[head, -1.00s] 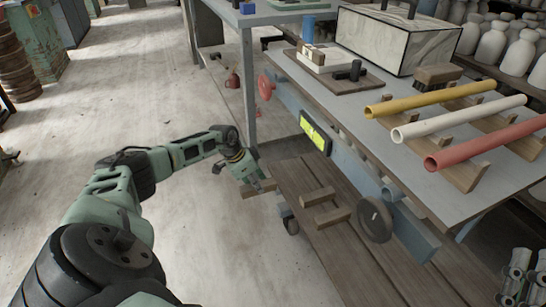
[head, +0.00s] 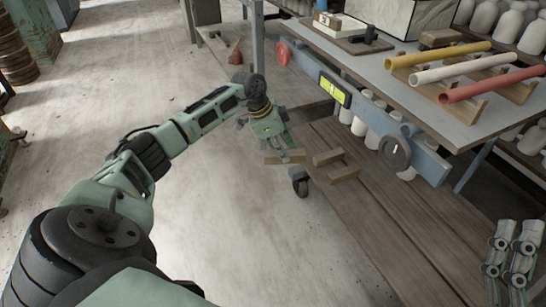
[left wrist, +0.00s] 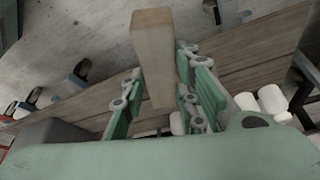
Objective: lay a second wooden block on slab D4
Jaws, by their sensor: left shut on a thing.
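My left gripper (head: 279,146) is shut on a wooden block (head: 284,157) and holds it in front of the lower shelf. In the left wrist view the held block (left wrist: 154,55) stands out lengthwise between the finger pads.
The plank shelf (head: 390,220) has bare room right of the blocks. Above it, the table's blue-grey front rail carries a lit green display (head: 335,89) and a round dial (head: 395,152). Yellow, white and red tubes (head: 490,86) rest on wooden cradles on the table.

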